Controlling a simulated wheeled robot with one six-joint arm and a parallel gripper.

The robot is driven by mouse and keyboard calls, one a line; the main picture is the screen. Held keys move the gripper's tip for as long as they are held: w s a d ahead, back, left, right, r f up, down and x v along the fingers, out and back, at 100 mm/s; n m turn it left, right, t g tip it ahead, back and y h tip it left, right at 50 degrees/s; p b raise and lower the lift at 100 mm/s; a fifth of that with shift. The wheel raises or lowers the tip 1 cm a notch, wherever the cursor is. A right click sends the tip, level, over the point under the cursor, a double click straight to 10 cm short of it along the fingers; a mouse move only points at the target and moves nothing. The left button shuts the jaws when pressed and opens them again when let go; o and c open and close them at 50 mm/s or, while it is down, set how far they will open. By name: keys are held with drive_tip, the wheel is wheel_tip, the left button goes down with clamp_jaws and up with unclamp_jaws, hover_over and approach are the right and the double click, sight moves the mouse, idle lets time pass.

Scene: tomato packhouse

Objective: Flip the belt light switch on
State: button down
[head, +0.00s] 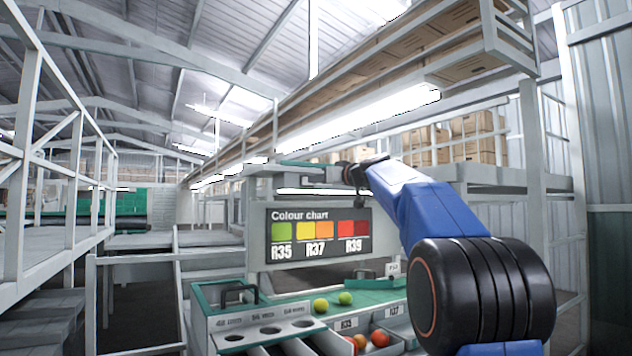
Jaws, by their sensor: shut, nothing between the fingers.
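My arm reaches up and away from the lower right. My gripper (357,181) is small and dark at its far end, in front of the upper part of the grading stand (258,188), above the colour chart (318,236). It is shut, with nothing seen in it. I cannot make out the belt light switch; it may be hidden behind my arm or too small to tell. A bright white strip (310,191) shows under the stand's top, just left of the gripper.
Below the chart is a green-topped bench (375,297) with green tomatoes (321,305), red and orange tomatoes (379,338) and a panel with round holes (268,331). Shelves of cartons (470,124) run overhead. A railing (28,150) stands at left.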

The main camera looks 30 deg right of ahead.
drive_tip(key=s+a, duration=0.1)
drive_tip(key=s, duration=0.6)
drive_tip(key=shift+s, duration=0.4)
drive_tip(key=shift+a, duration=0.1)
drive_tip(key=s+a+f+g, duration=0.3)
drive_tip(key=s+a+f, duration=0.3)
drive_tip(key=f, duration=0.4)
drive_tip(key=s+a+f+m+g, duration=0.1)
drive_tip(key=s+a+f+g, duration=0.1)
drive_tip(key=s+a+f, duration=0.6)
drive_tip(key=s+a+f+g, duration=0.3)
drive_tip(key=s+a+f, duration=0.1)
drive_tip(key=f, duration=0.8)
drive_tip(key=s+f+m+g+h, duration=0.1)
drive_tip(key=s+f+g+h, duration=0.2)
drive_tip(key=s+f, duration=2.2)
wheel_tip(320, 180, down, 4)
drive_tip(key=shift+a+r+g+h, duration=0.15)
drive_tip(key=shift+a+g+h, duration=0.25)
drive_tip(key=shift+g, duration=0.5)
